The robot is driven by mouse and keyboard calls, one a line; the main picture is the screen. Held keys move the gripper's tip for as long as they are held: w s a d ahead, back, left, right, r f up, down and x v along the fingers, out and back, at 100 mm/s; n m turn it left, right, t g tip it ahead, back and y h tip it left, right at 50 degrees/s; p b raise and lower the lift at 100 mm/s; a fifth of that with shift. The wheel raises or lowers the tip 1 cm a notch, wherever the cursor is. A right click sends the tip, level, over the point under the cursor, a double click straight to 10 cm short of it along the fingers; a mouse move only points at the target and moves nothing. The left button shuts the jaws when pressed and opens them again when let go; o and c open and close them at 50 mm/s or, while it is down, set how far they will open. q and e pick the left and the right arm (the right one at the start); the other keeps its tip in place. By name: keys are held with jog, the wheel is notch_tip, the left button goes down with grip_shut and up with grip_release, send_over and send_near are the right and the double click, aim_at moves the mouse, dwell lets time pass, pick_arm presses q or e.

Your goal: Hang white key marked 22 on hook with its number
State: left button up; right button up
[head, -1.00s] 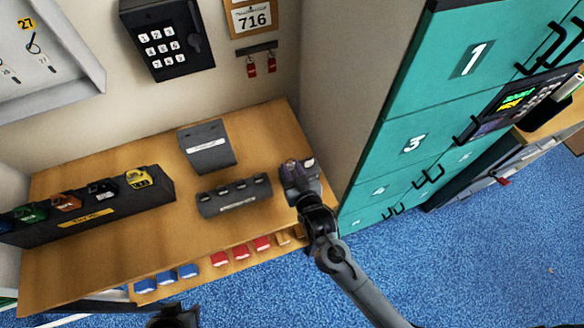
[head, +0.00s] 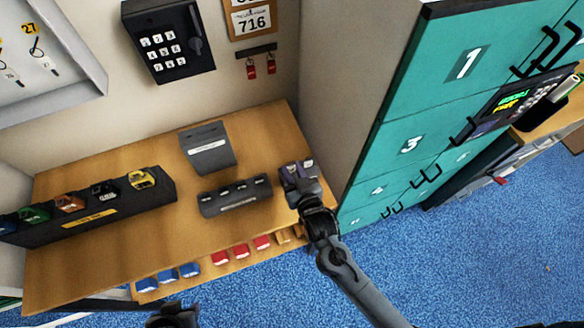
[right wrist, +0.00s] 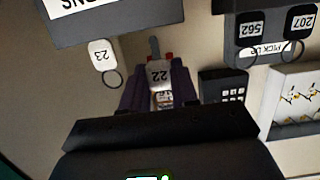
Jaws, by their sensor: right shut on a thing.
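The white key marked 22 (right wrist: 158,75) is between the fingers of my right gripper (right wrist: 158,92), which is shut on it. In the head view my right gripper (head: 299,171) is at the right end of the wooden shelf, beside a dark holder with slots (head: 235,195). The hook board (head: 40,55) is on the wall at the upper left, cut by the frame, with a 27 label and small keys on it. It also shows in the right wrist view (right wrist: 273,122). My left gripper (head: 173,315) is barely in view at the bottom edge.
A grey box (head: 207,150) and a long rack of coloured tags (head: 90,210) stand on the shelf. A keypad box (head: 167,42) is on the wall. Teal lockers (head: 430,110) rise at right.

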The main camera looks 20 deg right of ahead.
jog(key=shift+s+p, duration=1)
jog(key=shift+s, duration=1.05)
jog(key=s+p, duration=0.1)
jog(key=s, duration=0.2)
jog(key=shift+s, duration=0.25)
